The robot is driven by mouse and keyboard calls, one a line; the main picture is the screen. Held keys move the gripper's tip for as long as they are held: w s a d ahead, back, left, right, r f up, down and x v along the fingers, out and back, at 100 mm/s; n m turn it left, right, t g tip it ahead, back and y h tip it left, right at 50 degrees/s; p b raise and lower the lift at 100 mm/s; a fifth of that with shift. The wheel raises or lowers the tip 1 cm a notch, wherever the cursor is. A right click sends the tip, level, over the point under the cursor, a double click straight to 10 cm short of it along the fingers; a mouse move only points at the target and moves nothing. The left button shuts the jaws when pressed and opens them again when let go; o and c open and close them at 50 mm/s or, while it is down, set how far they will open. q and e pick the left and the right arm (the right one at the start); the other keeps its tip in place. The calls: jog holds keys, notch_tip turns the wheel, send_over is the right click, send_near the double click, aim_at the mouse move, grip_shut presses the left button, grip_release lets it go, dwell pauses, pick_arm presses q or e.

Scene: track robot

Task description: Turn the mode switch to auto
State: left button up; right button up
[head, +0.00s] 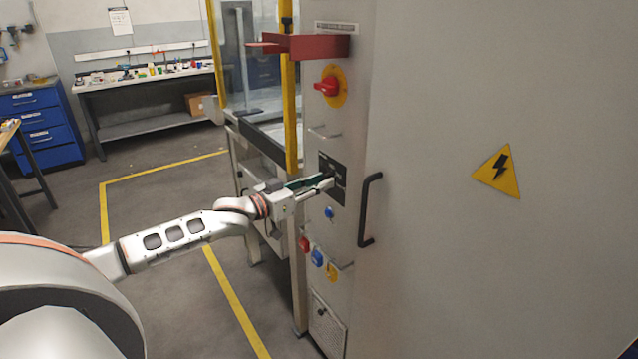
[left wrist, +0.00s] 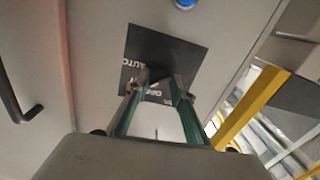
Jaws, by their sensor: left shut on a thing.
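The mode switch's black label plate (head: 338,168) is on the narrow side face of the grey cabinet. The plate also shows in the left wrist view (left wrist: 145,42), with "AUTO" on its left and other lettering partly covered. My left gripper (head: 326,181) reaches the plate from the left in the head view. In the left wrist view its two fingers (left wrist: 158,84) are shut on the mode switch's knob, in front of the plate. The knob is mostly hidden by the fingers, and I cannot tell its exact angle. My right gripper is not in view.
A red rotary switch (head: 327,86) on yellow sits above the plate, under a red bracket (head: 300,46). A blue button (head: 329,212) and other controls are below. A black door handle (head: 368,210) is to the right. A yellow post (head: 290,110) stands left.

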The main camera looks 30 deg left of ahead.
pick_arm(q)
jog(key=shift+m, duration=0.3)
jog(key=m+p, duration=0.1)
jog(key=m, duration=0.2)
jog(key=shift+d, duration=0.1)
jog(key=m, duration=0.6)
jog(key=shift+h+p, duration=0.4)
jog(key=shift+c, duration=0.2)
jog(key=o, duration=1.1)
jog(key=shift+f, duration=0.1)
